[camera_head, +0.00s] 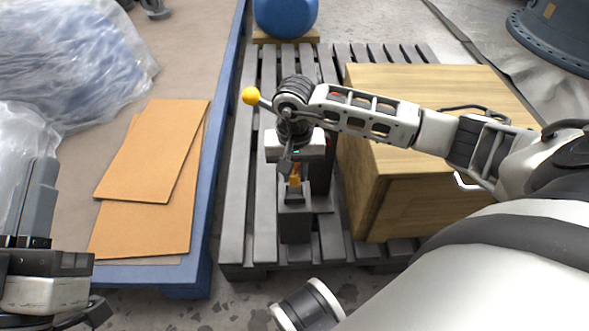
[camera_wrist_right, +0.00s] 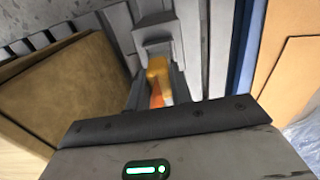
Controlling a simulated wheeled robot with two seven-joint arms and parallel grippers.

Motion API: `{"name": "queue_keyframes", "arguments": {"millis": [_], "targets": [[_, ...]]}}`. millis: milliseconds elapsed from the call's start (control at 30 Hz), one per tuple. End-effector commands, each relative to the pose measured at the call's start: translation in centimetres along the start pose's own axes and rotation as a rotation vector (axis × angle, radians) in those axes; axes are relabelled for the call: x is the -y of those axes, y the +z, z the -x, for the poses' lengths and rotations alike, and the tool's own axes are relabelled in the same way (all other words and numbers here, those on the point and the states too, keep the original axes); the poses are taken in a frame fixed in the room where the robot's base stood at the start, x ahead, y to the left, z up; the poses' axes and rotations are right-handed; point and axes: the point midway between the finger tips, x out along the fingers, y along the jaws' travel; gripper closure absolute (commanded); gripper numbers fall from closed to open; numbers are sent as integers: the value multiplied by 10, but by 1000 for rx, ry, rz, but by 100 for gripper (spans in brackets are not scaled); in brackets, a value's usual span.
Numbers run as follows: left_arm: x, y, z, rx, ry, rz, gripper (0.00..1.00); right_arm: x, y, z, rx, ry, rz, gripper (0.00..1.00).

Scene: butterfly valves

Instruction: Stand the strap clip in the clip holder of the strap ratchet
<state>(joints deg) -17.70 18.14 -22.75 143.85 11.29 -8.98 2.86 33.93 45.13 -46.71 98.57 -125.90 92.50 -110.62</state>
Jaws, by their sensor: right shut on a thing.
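My right gripper (camera_head: 291,168) points down over the pallet and is shut on the strap clip (camera_head: 295,181), a small orange piece. In the right wrist view the clip (camera_wrist_right: 157,70) sits between the fingers (camera_wrist_right: 156,92). A grey block (camera_head: 295,218), which looks like the clip holder, stands directly below the clip. In the right wrist view the block (camera_wrist_right: 155,30) lies just beyond the clip's end. I cannot tell whether clip and block touch. My left gripper (camera_head: 92,312) is at the lower left, partly cut off, its jaw opening unclear.
A wooden box (camera_head: 365,205) stands right of the grey block on the slatted grey pallet (camera_head: 240,220). A blue ball-like object (camera_head: 285,15) is at the back.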

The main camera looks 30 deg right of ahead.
Motion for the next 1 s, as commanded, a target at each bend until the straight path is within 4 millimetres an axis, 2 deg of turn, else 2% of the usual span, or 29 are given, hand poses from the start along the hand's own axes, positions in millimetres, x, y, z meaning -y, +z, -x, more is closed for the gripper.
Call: {"name": "queue_keyframes", "arguments": {"millis": [1000], "targets": [[1,5,2,2,-5,4,100,1,0,-2,0,-2,0,100]]}}
